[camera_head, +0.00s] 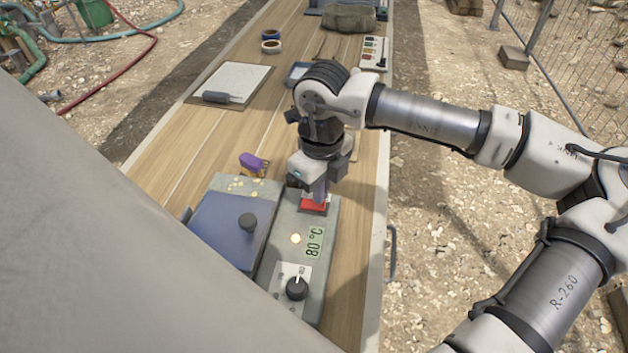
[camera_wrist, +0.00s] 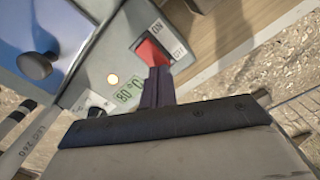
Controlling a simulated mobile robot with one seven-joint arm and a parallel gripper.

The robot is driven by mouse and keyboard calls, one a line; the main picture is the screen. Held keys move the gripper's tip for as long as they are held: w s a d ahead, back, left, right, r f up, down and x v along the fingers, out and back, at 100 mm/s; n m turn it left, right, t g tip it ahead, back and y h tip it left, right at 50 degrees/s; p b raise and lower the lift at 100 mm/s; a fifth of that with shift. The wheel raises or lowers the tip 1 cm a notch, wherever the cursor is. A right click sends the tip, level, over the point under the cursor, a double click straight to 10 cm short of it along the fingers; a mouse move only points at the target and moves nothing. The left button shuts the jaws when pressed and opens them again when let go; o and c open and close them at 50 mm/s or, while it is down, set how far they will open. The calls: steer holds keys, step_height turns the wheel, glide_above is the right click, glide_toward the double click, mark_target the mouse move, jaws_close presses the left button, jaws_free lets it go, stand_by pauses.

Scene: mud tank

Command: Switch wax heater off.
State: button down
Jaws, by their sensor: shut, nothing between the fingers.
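The wax heater (camera_head: 270,268) is a grey box with a blue lid (camera_head: 228,226). Its red rocker switch (camera_head: 312,207) is on the right part; the wrist view shows the rocker (camera_wrist: 150,51) in a plate marked ON and OFF. A small round light (camera_wrist: 113,79) glows pale. The green display (camera_head: 314,242) reads 80 °C. My gripper (camera_head: 318,196) is shut and empty, its fingertips (camera_wrist: 157,72) right at the OFF-side end of the rocker. I cannot tell whether they touch it. The fingers hide part of the switch.
A black dial (camera_head: 297,288) sits at the heater's front and a black knob (camera_head: 248,222) stands on the lid. A purple object (camera_head: 252,162) lies just behind the heater. A clipboard (camera_head: 232,82), tape rolls (camera_head: 271,46) and a colour strip (camera_head: 374,52) lie farther back on the wooden table.

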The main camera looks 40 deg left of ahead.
steer(key=shift+f+b, duration=0.8)
steer(key=shift+b, duration=0.05)
stand_by(0.3)
steer(key=shift+r, duration=0.15)
steer(key=shift+r+p, duration=1.55)
steer(key=shift+r, duration=1.8)
